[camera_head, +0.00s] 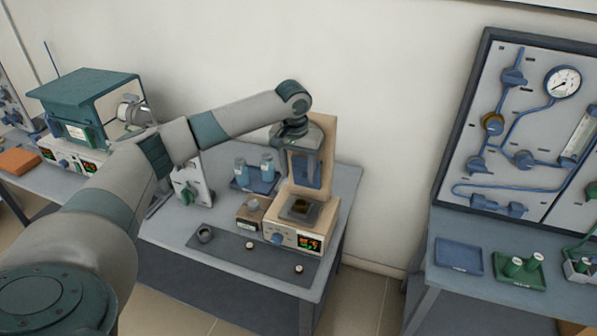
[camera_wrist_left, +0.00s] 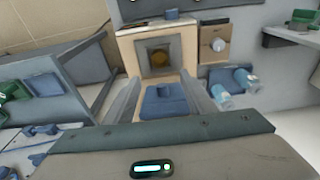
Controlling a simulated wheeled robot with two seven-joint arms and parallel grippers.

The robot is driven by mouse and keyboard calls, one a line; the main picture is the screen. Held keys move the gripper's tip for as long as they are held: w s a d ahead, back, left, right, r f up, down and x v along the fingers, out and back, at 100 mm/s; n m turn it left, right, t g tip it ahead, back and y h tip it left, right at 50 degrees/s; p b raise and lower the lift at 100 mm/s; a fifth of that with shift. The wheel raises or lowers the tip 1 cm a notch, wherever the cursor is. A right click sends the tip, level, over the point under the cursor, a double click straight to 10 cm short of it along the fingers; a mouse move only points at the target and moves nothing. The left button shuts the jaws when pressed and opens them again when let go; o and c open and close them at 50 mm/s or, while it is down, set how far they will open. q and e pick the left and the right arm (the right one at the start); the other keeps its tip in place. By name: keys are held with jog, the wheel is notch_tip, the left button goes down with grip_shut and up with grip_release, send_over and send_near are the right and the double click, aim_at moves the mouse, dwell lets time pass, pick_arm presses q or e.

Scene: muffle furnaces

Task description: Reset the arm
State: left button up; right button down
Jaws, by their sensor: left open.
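My left arm comes in from the left and reaches over the table to a tan muffle furnace (camera_head: 330,150). My left gripper (camera_head: 299,162) points down in front of the furnace's upright back part. In the left wrist view its two fingers (camera_wrist_left: 163,108) stand apart. A blue panel with a small raised handle (camera_wrist_left: 163,92) shows between them; contact cannot be told. Below the gripper, the furnace's square dark opening (camera_head: 299,208) holds something brownish, also seen in the left wrist view (camera_wrist_left: 159,58). My right gripper is not in view.
A blue tray with two bottles (camera_head: 254,175) stands left of the furnace, near a small box (camera_head: 251,212). A dark mat (camera_head: 250,255) with small items lies in front. A gauge panel (camera_head: 520,130) and another table (camera_head: 440,285) stand at right.

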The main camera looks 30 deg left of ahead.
pick_arm(q)
jog(key=s+d+f+m+h, duration=0.1)
jog(key=s+d+f+m, duration=0.2)
jog(key=s+d+f, duration=0.5)
jog(key=s+d+f+m+h, duration=0.1)
jog(key=s+d+f+m, duration=0.25)
jog(key=d+f, duration=0.7)
jog(key=s+d+f+t+h, duration=0.1)
jog(key=s+d, duration=0.3)
jog(key=s, duration=0.3)
jog(key=s+d+f, duration=0.2)
jog(key=s+d, duration=0.2)
jog(key=s, duration=0.2)
jog(key=s+a+n+y, duration=0.1)
jog(key=s+a, duration=0.3)
jog(key=s, duration=0.4)
jog(key=s+a+n+y, duration=0.1)
jog(key=s+a, duration=0.2)
jog(key=s, duration=0.6)
notch_tip(320, 180, down, 30)
jog(key=b, duration=0.3)
jog(key=s+a+f+g+b, duration=0.1)
jog(key=s+a+f, duration=0.2)
jog(key=s+f, duration=1.6)
jog(key=shift+f+m+g+y+b, duration=0.3)
jog(key=shift+f+m+g+b, duration=0.1)
jog(key=shift+f, duration=0.2)
